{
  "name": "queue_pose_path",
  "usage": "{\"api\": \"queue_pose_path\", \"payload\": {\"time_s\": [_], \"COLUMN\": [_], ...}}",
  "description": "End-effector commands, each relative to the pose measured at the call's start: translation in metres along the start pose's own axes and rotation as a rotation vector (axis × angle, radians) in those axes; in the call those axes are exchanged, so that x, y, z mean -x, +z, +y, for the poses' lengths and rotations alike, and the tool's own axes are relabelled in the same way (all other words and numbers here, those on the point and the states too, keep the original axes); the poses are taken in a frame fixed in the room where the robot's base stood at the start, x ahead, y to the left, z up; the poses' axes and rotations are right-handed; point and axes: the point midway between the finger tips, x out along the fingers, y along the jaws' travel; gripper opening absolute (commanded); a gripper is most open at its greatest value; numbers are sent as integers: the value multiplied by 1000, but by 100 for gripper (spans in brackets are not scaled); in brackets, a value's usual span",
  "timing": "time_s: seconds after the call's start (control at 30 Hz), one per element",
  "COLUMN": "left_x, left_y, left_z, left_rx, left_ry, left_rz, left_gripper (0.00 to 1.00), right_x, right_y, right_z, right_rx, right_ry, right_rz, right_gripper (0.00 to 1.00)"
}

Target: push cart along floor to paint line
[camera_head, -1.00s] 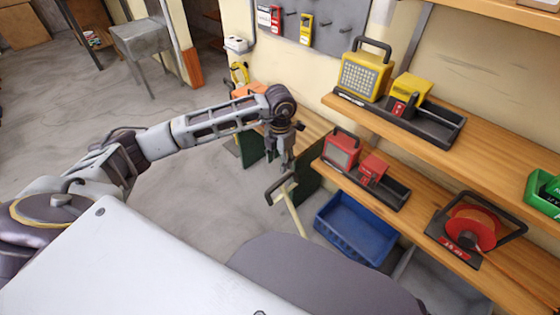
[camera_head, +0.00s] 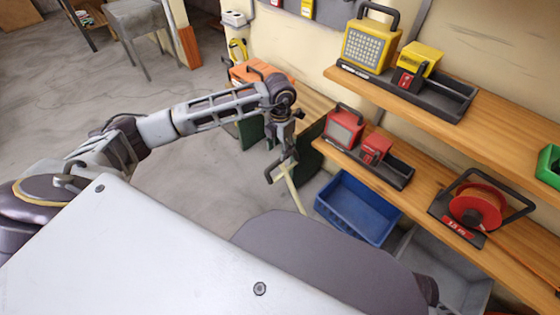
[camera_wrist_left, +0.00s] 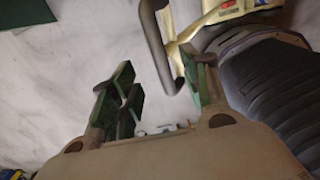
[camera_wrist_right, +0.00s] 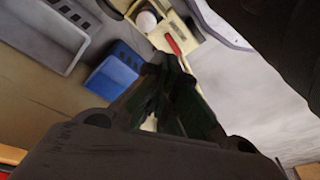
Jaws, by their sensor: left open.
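The cart's dark handle (camera_head: 281,170) stands on a cream post (camera_head: 293,190) in the head view, just below my left gripper (camera_head: 286,152). In the left wrist view the handle (camera_wrist_left: 157,48) reaches between the spread green-padded fingers of the left gripper (camera_wrist_left: 162,95), which is open. I cannot tell whether it touches them. Part of the cream cart (camera_wrist_left: 232,12) shows at the top there. In the right wrist view the fingers of my right gripper (camera_wrist_right: 167,75) are together with nothing seen between them. My right gripper is hidden in the head view. I make out no paint line.
Wooden shelves (camera_head: 455,95) with yellow and red devices stand along the right wall. A blue bin (camera_head: 355,208) and a grey bin (camera_head: 450,275) are low beneath them. Grey floor (camera_head: 80,85) is open at left, up to a metal table (camera_head: 140,20).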

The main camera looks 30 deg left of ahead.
Motion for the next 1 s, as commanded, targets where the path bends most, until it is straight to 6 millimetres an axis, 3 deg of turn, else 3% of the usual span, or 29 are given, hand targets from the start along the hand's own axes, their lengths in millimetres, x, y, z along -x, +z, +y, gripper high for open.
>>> {"api": "queue_pose_path", "payload": {"time_s": [0.63, 1.0], "left_x": [-49, -66], "left_y": [0, 0], "left_z": [0, 0], "left_rx": [-1, -1], "left_ry": [0, 0], "left_rz": [1, 1], "left_gripper": [46, 46], "right_x": [39, 24], "right_y": [-15, -11], "right_z": [-9, -14], "right_rx": [12, 11], "right_ry": [-21, -43], "right_rz": [92, 121], "right_gripper": [0, 0]}}
